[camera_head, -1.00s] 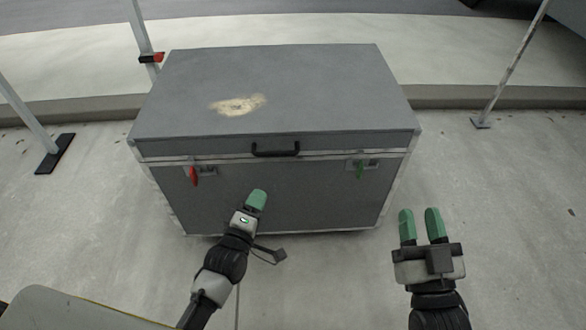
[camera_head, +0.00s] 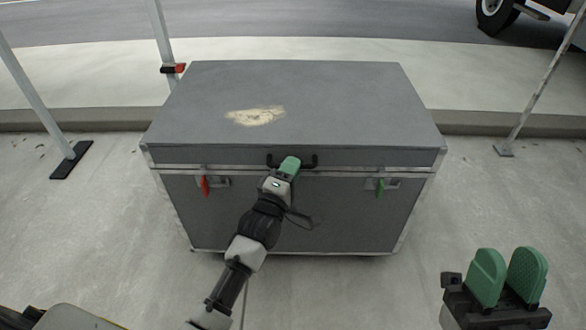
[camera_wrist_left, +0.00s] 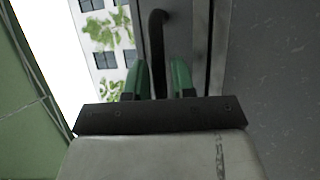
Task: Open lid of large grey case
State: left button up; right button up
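The large grey case (camera_head: 290,225) stands on the pavement, and its lid (camera_head: 330,105) is down. A black handle (camera_head: 312,161) sits on the lid's front edge, partly hidden by my left gripper (camera_head: 289,165). In the left wrist view, my left gripper's green fingers (camera_wrist_left: 162,70) are apart, with the black handle (camera_wrist_left: 158,45) running between them. I cannot tell whether they touch it. A red latch tag (camera_head: 205,186) and a green latch tag (camera_head: 380,188) hang on the case front. My right gripper (camera_head: 507,262) is open and empty at the lower right, away from the case.
A kerb (camera_head: 500,122) and road lie behind. A vehicle wheel (camera_head: 493,12) shows at top right.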

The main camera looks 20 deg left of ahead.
pick_arm(q)
jog(key=shift+w+r, duration=0.15)
jog(key=shift+w, duration=0.45)
jog(key=shift+c, duration=0.3)
grip_shut()
